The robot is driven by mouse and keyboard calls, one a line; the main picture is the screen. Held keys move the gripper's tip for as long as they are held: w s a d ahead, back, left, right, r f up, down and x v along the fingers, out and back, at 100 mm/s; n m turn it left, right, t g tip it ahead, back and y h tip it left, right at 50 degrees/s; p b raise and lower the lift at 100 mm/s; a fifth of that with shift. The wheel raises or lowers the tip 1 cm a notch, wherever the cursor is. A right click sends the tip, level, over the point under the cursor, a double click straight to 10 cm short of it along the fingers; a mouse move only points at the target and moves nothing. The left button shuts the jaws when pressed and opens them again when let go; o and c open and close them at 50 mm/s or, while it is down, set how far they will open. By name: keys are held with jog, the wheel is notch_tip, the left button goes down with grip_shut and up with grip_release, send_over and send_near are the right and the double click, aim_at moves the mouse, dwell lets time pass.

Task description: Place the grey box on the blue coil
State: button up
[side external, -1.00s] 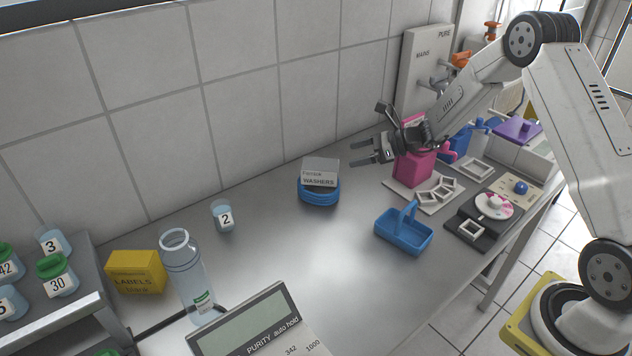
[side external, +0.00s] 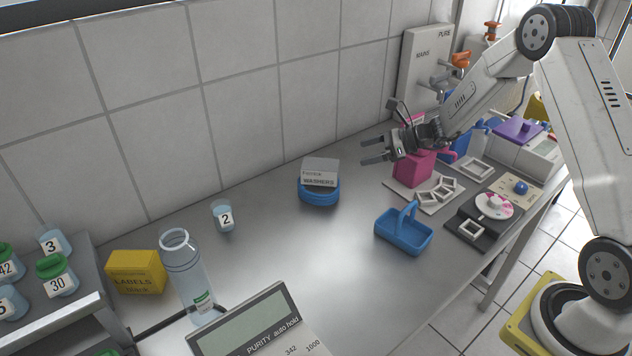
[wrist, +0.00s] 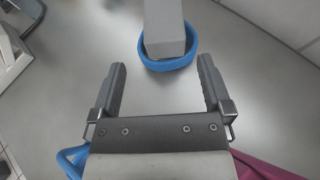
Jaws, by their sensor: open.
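The grey box (side external: 320,171), labelled "WASHERS", rests on top of the blue coil (side external: 320,194) near the wall. In the wrist view the grey box (wrist: 164,28) sits over the blue coil (wrist: 170,62), ahead of the fingers, its far end cut off by the frame edge. My gripper (side external: 368,151) is open and empty, to the right of the box and apart from it. In the wrist view my gripper (wrist: 162,82) shows clear bench between its two fingers.
A blue basket (side external: 404,238) stands to the right of the coil. A pink container (side external: 413,168) is below and behind my gripper. A beaker marked 2 (side external: 222,216), a yellow box (side external: 137,272) and a bottle (side external: 186,270) stand on the left. The middle of the bench is clear.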

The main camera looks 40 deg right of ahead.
jog(key=s+a+r+n+g+h, duration=0.1)
jog(key=s+a+n+g+h, duration=0.2)
jog(key=s+n, duration=0.9)
jog(key=s+a+r+n+g+h, duration=0.1)
jog(key=s+a+n+g+h, duration=0.2)
jog(key=s+n, duration=0.9)
jog(key=a+n+h, duration=0.2)
jog(key=a+h, duration=0.1)
jog(key=shift+n+g+h, duration=0.3)
jog(key=shift+n+g, duration=0.1)
